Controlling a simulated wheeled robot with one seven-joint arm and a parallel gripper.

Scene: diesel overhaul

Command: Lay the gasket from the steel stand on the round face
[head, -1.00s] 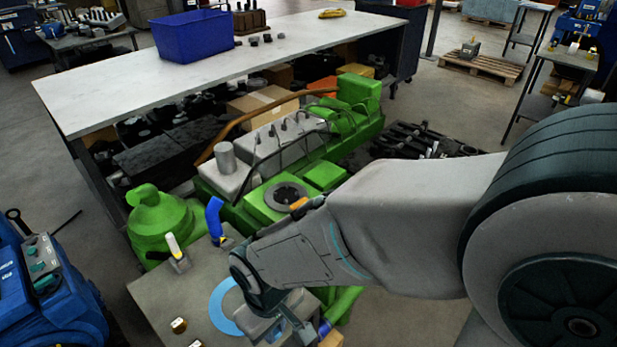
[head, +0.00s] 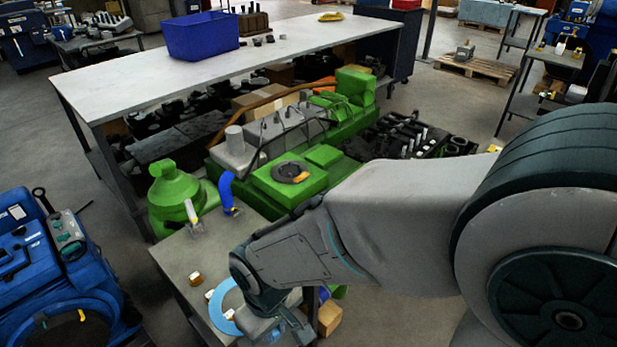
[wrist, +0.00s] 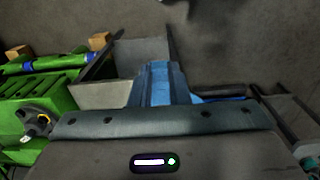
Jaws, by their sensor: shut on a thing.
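The gasket is a flat light-blue ring (head: 220,306), seen in the head view just left of my gripper (head: 284,336). My gripper is shut on its edge, and my wrist hides the ring's right part. The ring shows over the near part of a grey-topped stand (head: 180,252); I cannot tell the gap beneath it. In the wrist view, blue shows around the fingers (wrist: 160,82), but the ring's outline is not clear. A dark round face (head: 288,172) lies on top of the green engine block, beyond my forearm, with a small orange piece at its edge.
A blue bent pipe (head: 227,192), a white-topped tool (head: 191,212) and small brass-and-white blocks (head: 195,279) stand on the grey top. A green bell-shaped part (head: 173,190) is behind it. A long workbench (head: 130,75) runs behind the engine. A blue machine (head: 50,265) stands left.

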